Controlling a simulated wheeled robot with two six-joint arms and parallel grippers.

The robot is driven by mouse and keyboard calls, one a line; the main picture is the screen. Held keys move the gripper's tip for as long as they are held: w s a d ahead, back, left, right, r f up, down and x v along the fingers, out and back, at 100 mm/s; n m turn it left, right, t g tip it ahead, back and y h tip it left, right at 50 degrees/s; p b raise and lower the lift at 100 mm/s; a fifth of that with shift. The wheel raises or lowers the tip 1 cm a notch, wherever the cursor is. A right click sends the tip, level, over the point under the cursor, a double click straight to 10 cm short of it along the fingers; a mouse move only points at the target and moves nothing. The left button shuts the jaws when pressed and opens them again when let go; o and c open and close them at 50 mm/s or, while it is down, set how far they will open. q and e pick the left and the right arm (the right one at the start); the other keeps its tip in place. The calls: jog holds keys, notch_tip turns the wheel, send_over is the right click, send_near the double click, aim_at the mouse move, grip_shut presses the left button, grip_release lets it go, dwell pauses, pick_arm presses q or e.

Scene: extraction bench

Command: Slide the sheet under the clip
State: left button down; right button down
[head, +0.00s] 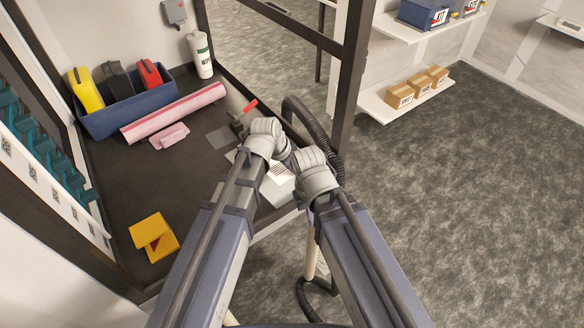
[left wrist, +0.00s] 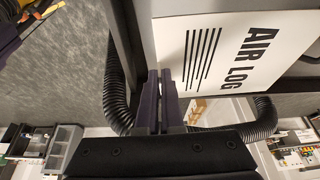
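A white sheet marked AIR LOG (left wrist: 235,45) fills the upper right of the left wrist view. In the head view, part of the sheet (head: 279,190) shows between my arms near the bench's front edge. A dark fitting with a red lever (head: 250,106), perhaps the clip, is just beyond my left wrist; its jaw is hidden.
A dark post (head: 350,75) rises beyond my right wrist.

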aim_at(286, 174)
pick_arm(q)
jog(key=shift+f, duration=0.15)
jog(key=f+b, duration=0.6)
jog(key=shift+w+a+f+b, duration=0.15)
jog(key=shift+w+a+b, duration=0.2)
jog(key=shift+w+a, duration=0.05)
jog(key=shift+w+a+r, duration=0.2)
jog(key=shift+w, duration=0.1)
jog(key=shift+w+a+f, duration=0.15)
jog(key=shift+w+a, duration=0.95)
jog(key=shift+w, duration=0.1)
jog(key=shift+s+f, duration=0.1)
jog(key=shift+f, duration=0.15)
dwell(1.1)
jog(key=c, duration=1)
grip_release()
